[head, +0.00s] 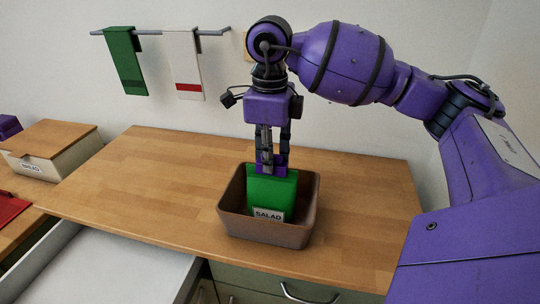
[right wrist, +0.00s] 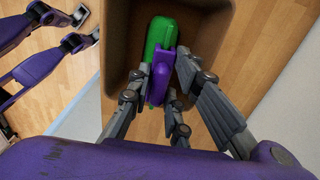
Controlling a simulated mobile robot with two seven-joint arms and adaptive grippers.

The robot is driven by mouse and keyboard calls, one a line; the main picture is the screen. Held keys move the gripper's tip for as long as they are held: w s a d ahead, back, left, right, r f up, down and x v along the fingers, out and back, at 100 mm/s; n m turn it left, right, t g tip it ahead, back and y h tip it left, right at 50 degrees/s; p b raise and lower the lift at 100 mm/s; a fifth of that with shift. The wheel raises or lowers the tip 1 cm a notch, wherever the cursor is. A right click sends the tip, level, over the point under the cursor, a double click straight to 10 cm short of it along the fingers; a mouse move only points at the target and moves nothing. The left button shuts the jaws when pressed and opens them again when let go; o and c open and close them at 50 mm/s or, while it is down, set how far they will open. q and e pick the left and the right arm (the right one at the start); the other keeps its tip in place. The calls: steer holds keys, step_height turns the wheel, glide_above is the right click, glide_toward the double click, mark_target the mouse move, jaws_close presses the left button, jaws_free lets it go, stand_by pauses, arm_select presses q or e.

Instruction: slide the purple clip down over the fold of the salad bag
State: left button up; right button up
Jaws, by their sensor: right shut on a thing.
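The green salad bag (head: 272,191) stands upright in a brown bin (head: 303,212) on the counter, with a white SALAD label on its front. It also shows from above in the right wrist view (right wrist: 158,33). My right gripper (head: 267,166) points straight down over the bin and is shut on the purple clip (head: 283,160). The clip is at the bag's top edge and shows between the fingers in the right wrist view (right wrist: 160,76). The fingers partly hide it, and I cannot tell how far it sits over the fold.
The wooden counter (head: 165,175) is clear to the left of the bin. A BREAD box (head: 55,148) stands at far left. An open white drawer (head: 110,265) is at the front left. Two towels hang on the wall rail.

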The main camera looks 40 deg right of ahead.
arm_select(q)
steer(key=shift+s+f, duration=0.1)
arm_select(e)
steer(key=shift+f, duration=0.3)
stand_by(0.5)
steer(key=o, duration=0.9)
steer(key=shift+o, duration=0.5)
steer(key=o, duration=0.4)
steer(key=shift+r, duration=0.15)
steer(key=shift+r+p, duration=1.75)
steer(key=shift+r, duration=1.65)
arm_select(q)
steer(key=w+r, duration=0.3)
steer(key=r, duration=0.2)
steer(key=shift+w+r+t, duration=0.2)
steer(key=shift+w+t, duration=0.15)
steer(key=shift+t, duration=0.05)
